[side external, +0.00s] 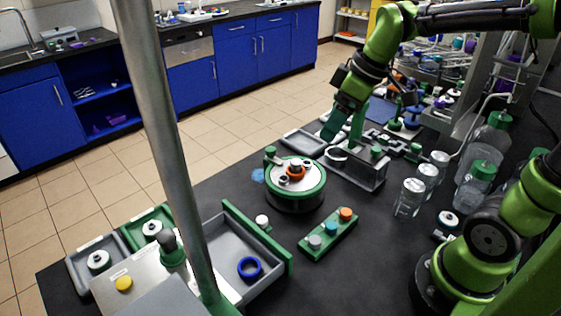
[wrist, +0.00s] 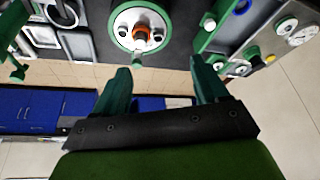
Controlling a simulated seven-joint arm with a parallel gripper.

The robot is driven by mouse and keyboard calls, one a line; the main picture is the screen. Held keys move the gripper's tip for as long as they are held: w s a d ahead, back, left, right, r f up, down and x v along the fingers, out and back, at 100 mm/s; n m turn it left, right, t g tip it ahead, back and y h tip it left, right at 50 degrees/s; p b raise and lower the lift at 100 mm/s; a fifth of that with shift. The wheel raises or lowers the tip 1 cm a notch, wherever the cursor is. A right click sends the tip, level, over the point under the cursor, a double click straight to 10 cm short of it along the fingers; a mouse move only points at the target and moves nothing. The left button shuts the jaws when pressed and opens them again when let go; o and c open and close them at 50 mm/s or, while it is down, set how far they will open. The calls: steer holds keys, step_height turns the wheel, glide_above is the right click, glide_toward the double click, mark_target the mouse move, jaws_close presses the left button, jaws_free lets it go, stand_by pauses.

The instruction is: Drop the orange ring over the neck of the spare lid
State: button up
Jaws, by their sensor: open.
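The orange ring (side external: 295,175) is at the middle of the round white lid with a green rim (side external: 308,192). It appears to sit around the lid's short dark neck (side external: 295,167); whether it lies fully flat is too small to tell. In the wrist view the orange ring (wrist: 141,32) is near the top, on the white lid top (wrist: 125,22). My gripper (side external: 343,132) is open and empty, above and to the right of the lid in the side view. In the wrist view its fingers (wrist: 161,70) stand wide apart, with nothing between them.
A green block with coloured caps (side external: 328,236) stands in front of the lid. A grey tray (side external: 232,236) holds a blue ring (side external: 249,267). A metal pole crosses the left foreground.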

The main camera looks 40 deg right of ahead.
steer(key=s+a+m+t, duration=0.2)
steer(key=s+m+t, duration=0.1)
steer(key=s+m, duration=0.5)
steer(key=shift+s+m, duration=0.4)
steer(key=shift+s, duration=0.1)
steer(key=shift+a, duration=0.1)
